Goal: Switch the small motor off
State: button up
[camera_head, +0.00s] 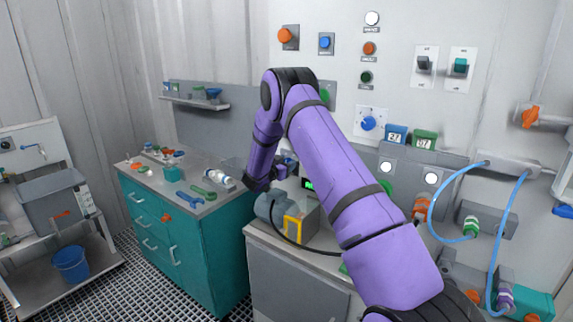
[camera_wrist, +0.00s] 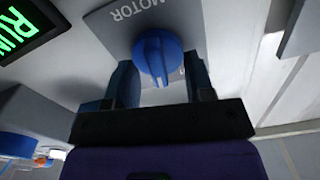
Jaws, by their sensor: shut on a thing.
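The blue rotary knob (camera_wrist: 154,57) sits on a grey plate (camera_wrist: 103,22) marked MOTOR in the wrist view. My gripper (camera_wrist: 160,80) has one finger on each side of the knob and is shut on it. A lit green display (camera_wrist: 17,32), partly cut off, reads RUN beside the plate. It also shows in the head view (camera_head: 308,184). A grey-teal motor (camera_head: 270,206) with a yellow frame stands on the grey bench below.
A teal drawer cabinet (camera_head: 190,240) with loose tools stands left of the bench. The wall carries several buttons, switches and another blue knob (camera_head: 368,123). Blue hoses (camera_head: 447,197) and valves are at the right. A dark cable loops in front of the motor.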

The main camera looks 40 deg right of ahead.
jog(key=shift+w+a+f+n, duration=0.1)
jog(key=shift+w+n, duration=0.1)
jog(key=shift+n, duration=1.75)
jog(key=shift+w+a+n, duration=0.1)
jog(key=shift+w+n, duration=0.1)
jog(key=shift+n, duration=1.75)
jog(key=o, duration=0.9)
jog(key=v, duration=1)
jog(key=shift+s+a, duration=0.2)
jog(key=shift+a, duration=0.1)
